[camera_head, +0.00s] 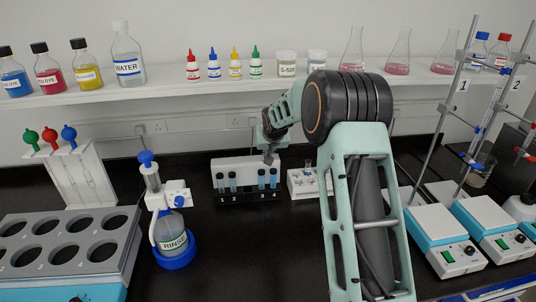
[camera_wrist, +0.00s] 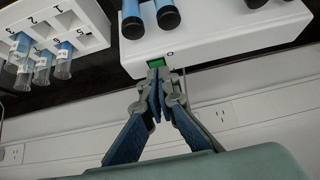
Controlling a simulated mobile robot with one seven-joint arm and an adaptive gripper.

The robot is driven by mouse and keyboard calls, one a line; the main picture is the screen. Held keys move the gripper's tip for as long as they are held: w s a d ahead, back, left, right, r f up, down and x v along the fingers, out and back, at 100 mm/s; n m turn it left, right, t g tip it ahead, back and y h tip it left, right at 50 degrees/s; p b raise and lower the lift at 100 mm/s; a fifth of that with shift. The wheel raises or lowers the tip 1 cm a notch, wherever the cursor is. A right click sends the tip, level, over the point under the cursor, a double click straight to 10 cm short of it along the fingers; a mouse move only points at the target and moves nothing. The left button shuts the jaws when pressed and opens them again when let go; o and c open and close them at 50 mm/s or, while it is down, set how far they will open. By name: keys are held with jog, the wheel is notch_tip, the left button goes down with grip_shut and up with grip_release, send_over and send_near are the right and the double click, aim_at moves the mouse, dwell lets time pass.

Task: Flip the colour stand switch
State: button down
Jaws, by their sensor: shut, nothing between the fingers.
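The colour stand (camera_head: 235,163) is a white box with a dark front, holding several blue-toned vials. It stands on the black bench at the middle of the head view. In the wrist view the stand (camera_wrist: 225,40) shows its white body, with a small green switch (camera_wrist: 156,63) at its edge beside an "O" mark. My gripper (camera_wrist: 157,78) is shut and empty, its fingertips right at the switch and partly covering it. I cannot tell whether they touch it. In the head view my gripper (camera_head: 269,157) is at the stand's rear right; the switch is hidden there.
A small white numbered tube rack (camera_head: 303,186) stands just right of the stand and also shows in the wrist view (camera_wrist: 92,35). A rinse bottle (camera_head: 172,235) and grey rack (camera_head: 45,260) are left. Stirrers (camera_head: 440,225) with clamp stands are right. A bottle shelf (camera_head: 150,90) runs behind.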

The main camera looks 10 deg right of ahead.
jog(key=shift+r, duration=0.3)
jog(key=v, duration=1.3)
jog(key=shift+b, duration=0.45)
jog(key=shift+s+a, duration=0.1)
